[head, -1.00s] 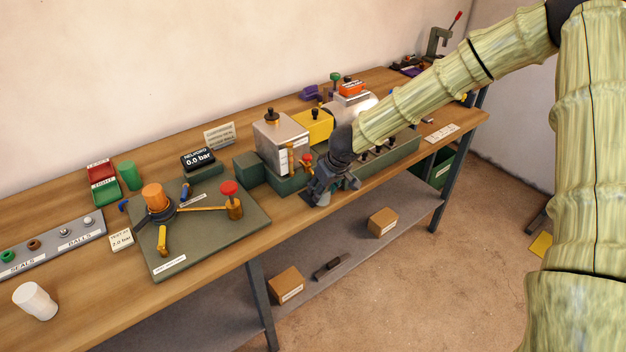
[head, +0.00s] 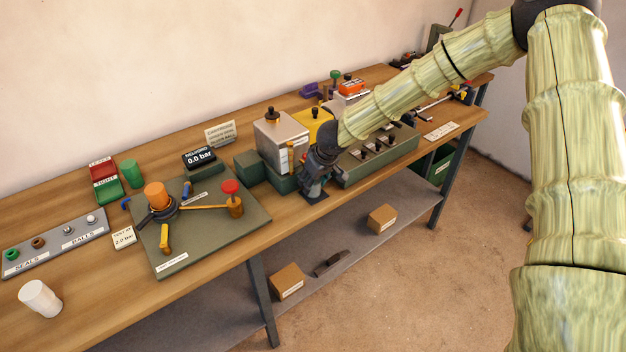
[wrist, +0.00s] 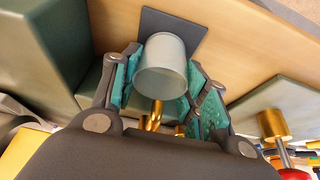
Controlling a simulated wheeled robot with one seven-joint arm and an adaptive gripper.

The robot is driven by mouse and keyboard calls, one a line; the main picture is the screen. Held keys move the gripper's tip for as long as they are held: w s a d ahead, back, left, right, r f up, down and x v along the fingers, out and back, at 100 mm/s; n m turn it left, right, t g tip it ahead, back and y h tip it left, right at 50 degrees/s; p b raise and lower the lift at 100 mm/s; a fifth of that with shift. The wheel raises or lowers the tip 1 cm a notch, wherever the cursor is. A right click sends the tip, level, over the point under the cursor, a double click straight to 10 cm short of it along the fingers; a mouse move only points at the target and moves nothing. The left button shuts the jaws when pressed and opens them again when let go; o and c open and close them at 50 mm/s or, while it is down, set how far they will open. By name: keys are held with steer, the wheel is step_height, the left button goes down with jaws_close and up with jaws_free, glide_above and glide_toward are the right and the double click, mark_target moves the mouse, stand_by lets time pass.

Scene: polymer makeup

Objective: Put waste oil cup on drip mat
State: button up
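The waste oil cup, a pale grey cup (wrist: 162,65), is between the teal-padded fingers of my gripper (wrist: 162,88) in the wrist view. The pads press against it from both sides. The drip mat, a dark square (wrist: 189,28), lies on the bench just beyond and partly behind the cup. I cannot tell whether the cup's base touches it. In the head view my gripper (head: 313,182) is low over the drip mat (head: 316,197) at the bench's front edge. The cup is mostly hidden there by the fingers.
A metal tank (head: 281,142) on a green base stands just behind left of my gripper. A brass tap (wrist: 155,113) is close by the fingers. A long green block with black knobs (head: 378,158) stands to the right. A white cup (head: 40,299) is far left.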

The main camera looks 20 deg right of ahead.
steer(key=shift+o, duration=1.4)
steer(key=shift+r, duration=0.1)
steer(key=v, duration=1.2)
steer(key=s+f+m+g+h, duration=0.1)
steer(key=s+f+h, duration=0.1)
steer(key=s+f, duration=0.85)
steer(key=s+f+m+h, duration=0.1)
steer(key=s+f, duration=0.6)
steer(key=f, duration=0.7)
steer(key=s+f+g, duration=0.1)
steer(key=s+f, duration=0.2)
steer(key=s, duration=0.6)
steer(key=s+a+f+m+g+y, duration=0.1)
steer(key=s+f, duration=0.2)
steer(key=s, duration=0.5)
steer(key=s+f+m+g, duration=0.1)
steer(key=s+f, duration=0.3)
steer(key=s, duration=0.5)
steer(key=shift+s+a, duration=0.35)
